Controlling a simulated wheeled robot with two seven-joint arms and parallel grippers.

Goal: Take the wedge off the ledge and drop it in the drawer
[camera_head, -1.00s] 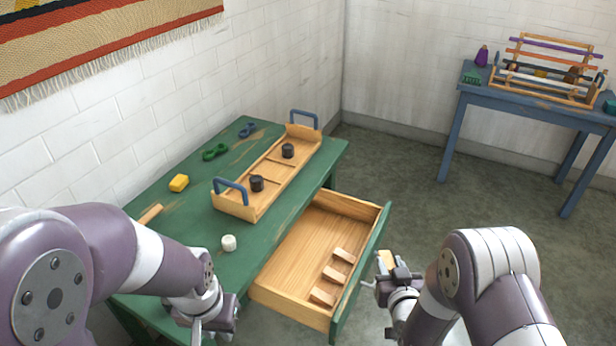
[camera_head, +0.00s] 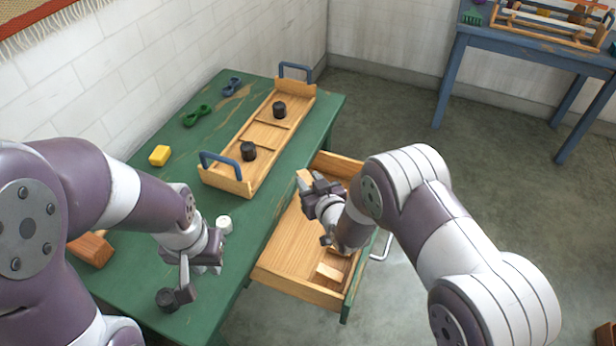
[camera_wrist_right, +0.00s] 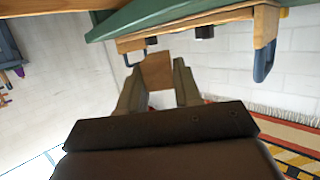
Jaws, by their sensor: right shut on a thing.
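My right gripper (camera_head: 314,190) is shut on a small wooden wedge (camera_head: 303,179) and holds it over the back part of the open drawer (camera_head: 281,262). The wedge also shows between the fingers in the right wrist view (camera_wrist_right: 157,72). Another wooden piece (camera_head: 328,272) lies in the drawer; my right arm hides part of the drawer's inside. My left gripper (camera_head: 190,283) hangs over the green table's near end; its finger gap is unclear.
The green table (camera_head: 262,208) holds a wooden tray (camera_head: 226,184) with two dark cylinders, a yellow block (camera_head: 160,155), a white cylinder (camera_head: 224,224) and a brown wooden piece (camera_head: 90,249). A blue table (camera_head: 447,80) stands at the back right. Floor between is clear.

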